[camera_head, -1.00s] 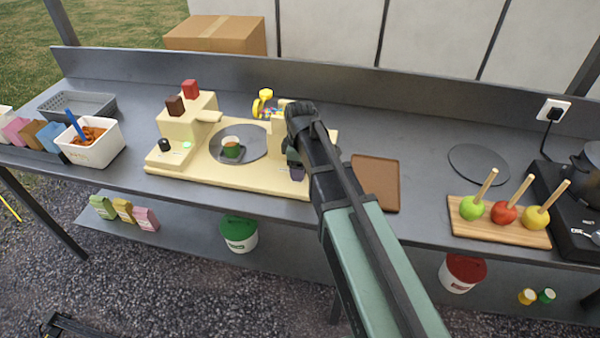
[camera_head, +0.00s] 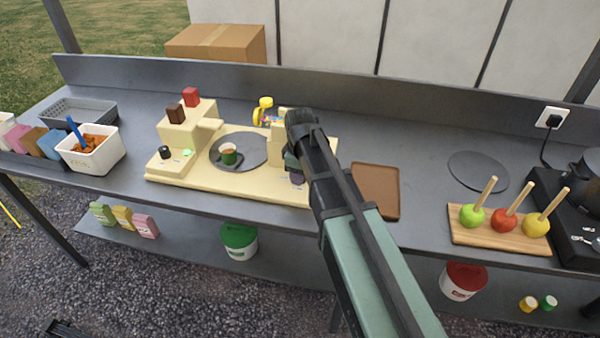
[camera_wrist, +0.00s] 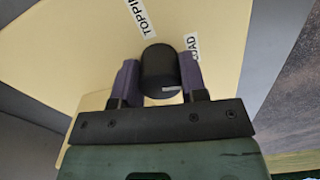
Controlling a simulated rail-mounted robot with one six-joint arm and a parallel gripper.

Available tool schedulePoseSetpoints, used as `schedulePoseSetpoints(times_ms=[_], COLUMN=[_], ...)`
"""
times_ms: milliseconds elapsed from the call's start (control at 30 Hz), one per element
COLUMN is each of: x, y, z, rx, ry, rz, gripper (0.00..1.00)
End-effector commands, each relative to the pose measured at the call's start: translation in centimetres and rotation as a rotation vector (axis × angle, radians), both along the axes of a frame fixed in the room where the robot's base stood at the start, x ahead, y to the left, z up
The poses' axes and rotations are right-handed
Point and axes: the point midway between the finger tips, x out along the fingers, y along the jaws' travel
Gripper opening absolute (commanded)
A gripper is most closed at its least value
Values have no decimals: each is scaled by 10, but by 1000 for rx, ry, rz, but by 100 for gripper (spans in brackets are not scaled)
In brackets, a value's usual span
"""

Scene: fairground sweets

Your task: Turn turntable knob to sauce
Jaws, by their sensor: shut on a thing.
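The turntable knob (camera_wrist: 158,72) is a black cylinder on the cream base, with a small white mark low on its visible side. My gripper (camera_wrist: 158,84) has its two purple fingers on either side of the knob and is shut on it. Printed labels near the knob read "TOPPI..." (camera_wrist: 140,14) and "...OAD" (camera_wrist: 193,48), partly cut off or covered. No sauce label can be read. In the head view my gripper (camera_head: 296,178) is at the right end of the cream machine (camera_head: 215,182), and my arm hides the knob. The grey turntable (camera_head: 255,150) carries a small cup (camera_head: 229,154) on a dark mat.
Another black knob (camera_head: 165,152) and a green button (camera_head: 188,153) are at the machine's left. A brown tray (camera_head: 376,190) lies right of my arm. Toffee apples (camera_head: 503,219) stand farther right.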

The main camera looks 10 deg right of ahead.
Motion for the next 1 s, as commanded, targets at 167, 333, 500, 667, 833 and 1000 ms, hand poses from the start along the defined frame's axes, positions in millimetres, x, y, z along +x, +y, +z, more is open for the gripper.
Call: schedulePoseSetpoints(times_ms=[167,333,500,667,833,1000], x=[0,0,0,0,0,0], y=[0,0,0,0,0,0], z=[0,0,0,0,0,0], rx=[0,0,0,0,0,0], ry=[0,0,0,0,0,0], rz=[-143,-304,-466,-618,-779,-940], gripper=[16,16,16,16,16,16])
